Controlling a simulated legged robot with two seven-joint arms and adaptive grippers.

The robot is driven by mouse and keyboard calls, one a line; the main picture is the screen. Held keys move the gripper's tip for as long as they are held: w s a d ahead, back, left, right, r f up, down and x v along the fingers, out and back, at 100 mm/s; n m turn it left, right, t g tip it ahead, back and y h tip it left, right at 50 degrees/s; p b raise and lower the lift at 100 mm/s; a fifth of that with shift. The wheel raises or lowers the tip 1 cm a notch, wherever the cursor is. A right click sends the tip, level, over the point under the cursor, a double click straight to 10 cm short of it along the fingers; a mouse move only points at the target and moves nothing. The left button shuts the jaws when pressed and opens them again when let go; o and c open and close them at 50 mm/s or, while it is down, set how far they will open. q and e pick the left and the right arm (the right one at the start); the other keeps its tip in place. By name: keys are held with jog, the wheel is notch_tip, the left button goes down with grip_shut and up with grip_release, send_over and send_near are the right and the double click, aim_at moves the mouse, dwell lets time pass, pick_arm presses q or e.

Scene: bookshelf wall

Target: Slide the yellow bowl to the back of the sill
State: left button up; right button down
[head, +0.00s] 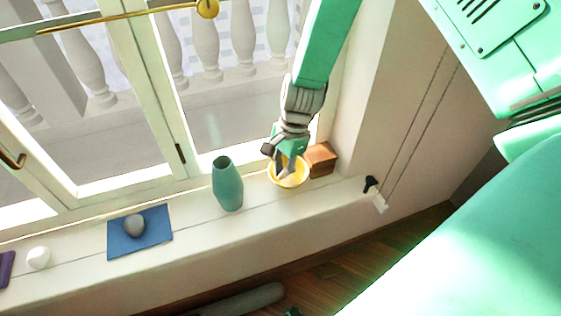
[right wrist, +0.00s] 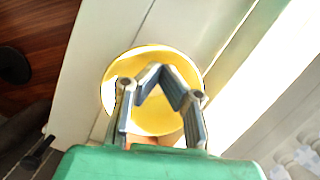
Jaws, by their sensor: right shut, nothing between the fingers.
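The yellow bowl (head: 290,178) stands upright on the white window sill (head: 75,270), between a green vase and a brown box. It also shows in the right wrist view (right wrist: 150,62), under my fingers. My right gripper (head: 284,172) is shut and empty, pointing down with its fingertips over or inside the bowl. In the right wrist view its fingertips (right wrist: 160,72) overlap the bowl's interior. I cannot tell whether they touch the bowl. The gripper hides part of the bowl's far rim. My left gripper is not in view.
The green vase (head: 228,184) stands left of the bowl, and the brown box (head: 321,158) is close on its right. A grey stone (head: 134,225) lies on a blue mat (head: 164,236). A white ball (head: 38,257) sits further left. The window frame (head: 155,90) bounds the sill's back.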

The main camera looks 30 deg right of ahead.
jog(key=shift+d+f, duration=0.25)
jog(key=shift+f, duration=0.1)
jog(key=shift+a+r, duration=0.15)
jog(key=shift+a, duration=0.35)
jog(key=a+p, duration=0.2)
jog(key=shift+s+a+r, duration=0.1)
jog(key=shift+a+r, duration=0.1)
jog(key=shift+a, duration=0.15)
jog(key=shift+f, duration=0.1)
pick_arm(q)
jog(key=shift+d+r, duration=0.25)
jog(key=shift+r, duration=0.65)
pick_arm(e)
jog(key=shift+d+f, duration=0.15)
jog(key=shift+d, duration=0.1)
